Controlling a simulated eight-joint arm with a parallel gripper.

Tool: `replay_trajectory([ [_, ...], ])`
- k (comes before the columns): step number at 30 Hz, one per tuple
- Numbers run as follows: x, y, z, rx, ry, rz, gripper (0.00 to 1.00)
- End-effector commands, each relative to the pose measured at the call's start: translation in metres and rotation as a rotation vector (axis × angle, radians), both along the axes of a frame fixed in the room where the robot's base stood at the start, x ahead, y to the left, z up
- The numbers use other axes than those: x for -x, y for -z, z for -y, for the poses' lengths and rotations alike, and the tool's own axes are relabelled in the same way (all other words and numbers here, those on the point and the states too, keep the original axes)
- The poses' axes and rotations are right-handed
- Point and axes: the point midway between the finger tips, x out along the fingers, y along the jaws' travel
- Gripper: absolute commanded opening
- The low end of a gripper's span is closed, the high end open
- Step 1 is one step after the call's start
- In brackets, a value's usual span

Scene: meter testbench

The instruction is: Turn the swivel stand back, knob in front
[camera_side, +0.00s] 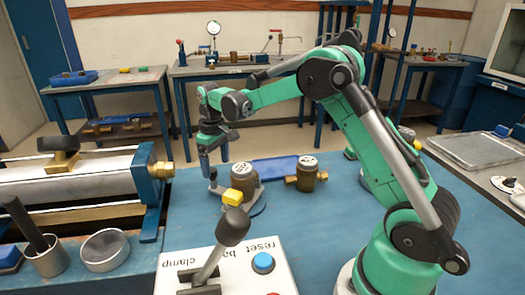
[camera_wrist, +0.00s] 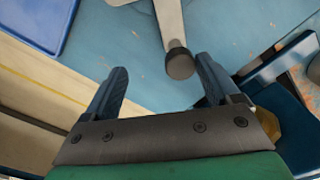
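The swivel stand (camera_side: 258,208) is a grey plate on the blue bench, with a brown meter (camera_side: 244,182) on it. A yellow block (camera_side: 232,197) shows at the meter's front. The stand's grey arm points left, towards my gripper (camera_side: 214,168). In the wrist view the arm (camera_wrist: 168,22) comes from the top and ends in a dark round knob (camera_wrist: 180,64). My gripper (camera_wrist: 162,72) is open, its two blue fingers apart. The knob appears between the fingertips, nearer the right finger, with visible gaps. I cannot tell whether the fingers reach down to its height.
A second brown meter (camera_side: 307,172) and a blue tray (camera_side: 275,168) lie behind the stand. The clamp box (camera_side: 228,270) with its lever (camera_side: 222,240) stands in front. A long cylinder rig (camera_side: 75,190) and a metal cup (camera_side: 48,258) are at left. Bare bench lies right of the stand.

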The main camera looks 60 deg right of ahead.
Motion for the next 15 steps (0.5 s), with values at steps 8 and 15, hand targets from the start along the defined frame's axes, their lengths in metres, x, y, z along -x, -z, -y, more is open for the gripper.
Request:
replay_trajectory([
  [8, 0.001, 0.0, 0.011, 0.0, 0.0, 0.0, 0.82],
  [15, 0.003, 0.0, 0.018, 0.0, 0.001, 0.0, 0.82],
])
